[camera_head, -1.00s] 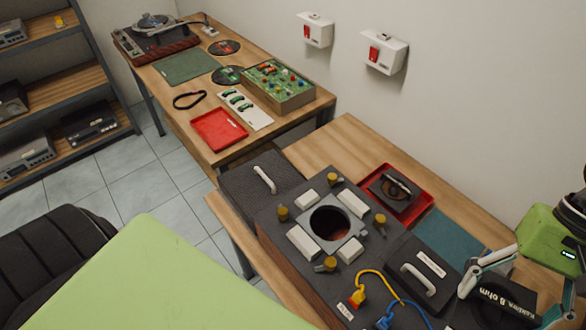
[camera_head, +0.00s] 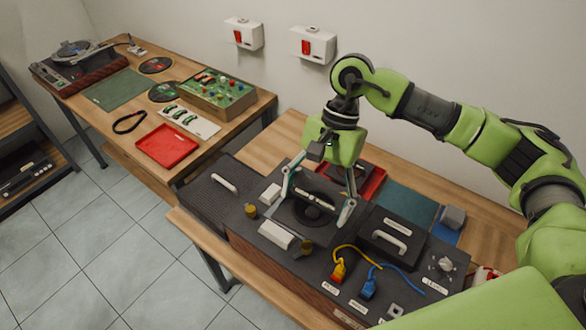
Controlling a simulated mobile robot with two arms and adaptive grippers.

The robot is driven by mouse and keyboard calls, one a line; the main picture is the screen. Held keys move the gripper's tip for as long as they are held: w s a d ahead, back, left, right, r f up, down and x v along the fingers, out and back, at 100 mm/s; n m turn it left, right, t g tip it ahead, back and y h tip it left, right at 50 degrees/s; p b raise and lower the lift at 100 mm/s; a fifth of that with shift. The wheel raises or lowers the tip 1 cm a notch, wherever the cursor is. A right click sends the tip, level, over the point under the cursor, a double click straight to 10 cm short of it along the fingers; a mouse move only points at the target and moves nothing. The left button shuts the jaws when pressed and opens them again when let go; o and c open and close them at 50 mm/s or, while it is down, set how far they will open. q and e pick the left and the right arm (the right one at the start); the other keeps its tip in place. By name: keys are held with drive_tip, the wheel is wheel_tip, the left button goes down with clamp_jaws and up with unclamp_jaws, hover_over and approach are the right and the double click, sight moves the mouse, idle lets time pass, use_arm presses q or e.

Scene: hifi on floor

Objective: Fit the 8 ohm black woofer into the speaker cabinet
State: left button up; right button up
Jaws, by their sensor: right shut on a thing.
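The dark speaker cabinet (camera_head: 318,268) lies on the bench with its panel facing up. The black woofer (camera_head: 308,214) is at the round opening; its frame covers the hole seen earlier. I cannot tell whether it is fully seated. My right gripper (camera_head: 318,204) reaches down from above, shut on the woofer, with one finger at each side. White blocks (camera_head: 276,235) and yellow-knobbed clamps (camera_head: 251,210) stand around the opening, some hidden by the gripper. My left gripper is out of view.
A red tray (camera_head: 377,187) is partly hidden behind my right gripper. A black lid with a handle (camera_head: 389,240), a yellow cable (camera_head: 357,248) and a blue cable plug (camera_head: 368,288) lie right of the opening. A dark handled panel (camera_head: 216,191) is at the left. Another bench stands beyond.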

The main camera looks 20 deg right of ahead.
drive_tip(key=w+m+t, duration=0.1)
drive_tip(key=w+m, duration=0.1)
drive_tip(key=m, duration=0.2)
drive_tip(key=w+a+m+t, duration=0.1)
drive_tip(key=w+m+t, duration=0.1)
drive_tip(key=m, duration=0.2)
drive_tip(key=w+m+t, duration=0.2)
drive_tip(key=m, duration=0.3)
drive_tip(key=shift+w+a+y, duration=0.2)
drive_tip(key=shift+a+y, duration=0.1)
drive_tip(key=shift+y, duration=0.1)
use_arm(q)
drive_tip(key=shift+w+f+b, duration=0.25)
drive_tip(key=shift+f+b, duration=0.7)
use_arm(e)
drive_tip(key=shift+w+d+f+m+t+h, duration=0.2)
drive_tip(key=shift+w+f+m, duration=0.25)
drive_tip(key=shift+m, duration=0.5)
drive_tip(key=shift+w+d+f+m+t+h, duration=0.1)
drive_tip(key=shift+w+f+m+t+h, duration=0.25)
drive_tip(key=shift+m, duration=0.55)
drive_tip(key=shift+w+d+f+m+t+h, duration=0.2)
drive_tip(key=shift+w+f+m, duration=0.35)
drive_tip(key=shift+m, duration=0.4)
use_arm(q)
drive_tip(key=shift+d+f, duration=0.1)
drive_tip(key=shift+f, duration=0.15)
use_arm(e)
drive_tip(key=shift+a, duration=0.1)
